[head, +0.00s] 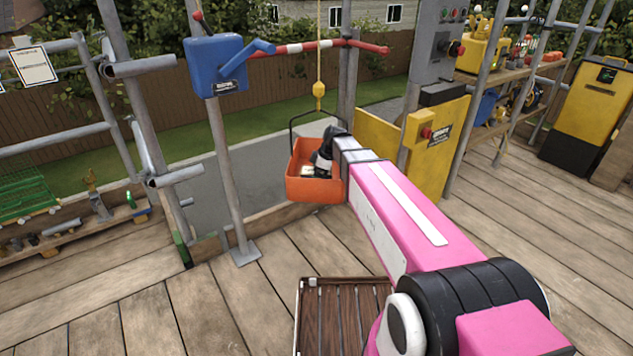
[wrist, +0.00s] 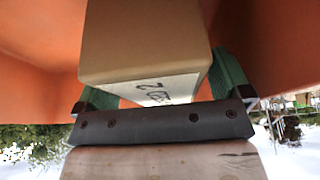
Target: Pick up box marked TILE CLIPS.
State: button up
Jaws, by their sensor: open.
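An orange tub (head: 316,191) hangs by its dark handle from a yellow hook (head: 319,92). My gripper (head: 323,165) reaches down into the tub. In the wrist view a tan box (wrist: 145,38) with a white label (wrist: 155,89) lies inside the orange tub walls (wrist: 270,45). Dark handwriting on the label is partly cut off, so I cannot read whether it says TILE CLIPS. My gripper's green fingers (wrist: 160,80) are open, one at each side of the box. I cannot tell whether they touch it. In the head view the box is mostly hidden.
A scaffold pole carries a blue winch box (head: 215,66) left of the tub. A yellow panel (head: 375,139) stands close on its right. A slatted wooden surface (head: 342,315) is in front. Shelves with tools (head: 510,65) stand at right.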

jog(key=shift+f, duration=0.1)
jog(key=c, duration=1.4)
